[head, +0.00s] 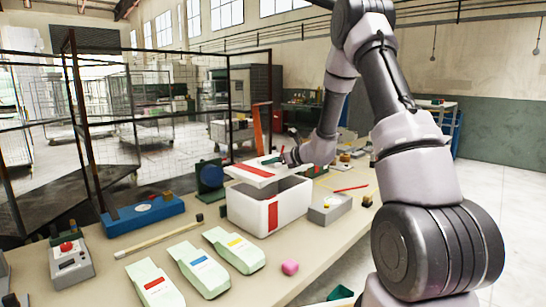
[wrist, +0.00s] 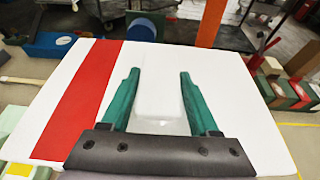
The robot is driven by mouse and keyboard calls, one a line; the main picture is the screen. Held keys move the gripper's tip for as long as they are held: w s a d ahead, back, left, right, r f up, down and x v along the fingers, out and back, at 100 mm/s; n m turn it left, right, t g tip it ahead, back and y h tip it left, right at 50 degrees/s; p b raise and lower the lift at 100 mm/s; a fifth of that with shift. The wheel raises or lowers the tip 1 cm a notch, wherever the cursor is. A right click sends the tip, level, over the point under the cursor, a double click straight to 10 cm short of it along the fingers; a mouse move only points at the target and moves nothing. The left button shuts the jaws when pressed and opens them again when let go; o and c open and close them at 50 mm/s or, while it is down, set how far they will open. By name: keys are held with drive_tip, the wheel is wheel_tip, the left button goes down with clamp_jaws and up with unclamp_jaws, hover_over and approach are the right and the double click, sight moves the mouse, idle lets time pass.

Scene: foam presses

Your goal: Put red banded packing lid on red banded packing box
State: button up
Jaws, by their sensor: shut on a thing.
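The white packing box (head: 252,212) with a red band on its front stands on the bench in the head view. In the wrist view the lid (wrist: 230,120) fills most of the picture, red band at left. The teal fingers of my gripper (wrist: 158,77) stand either side of a pale raised part of the lid. The box is hidden there.
Several pale green cases (head: 197,268) lie in front of the box. A blue case (head: 145,214) and a green block with a blue disc (head: 209,177) are to its left. A grey box (head: 329,208) stands close at its right.

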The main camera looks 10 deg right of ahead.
drive_tip(key=shift+f, duration=2.7)
drive_tip(key=o, duration=1.4)
drive_tip(key=shift+s+d, duration=0.1)
drive_tip(key=shift+d, duration=0.05)
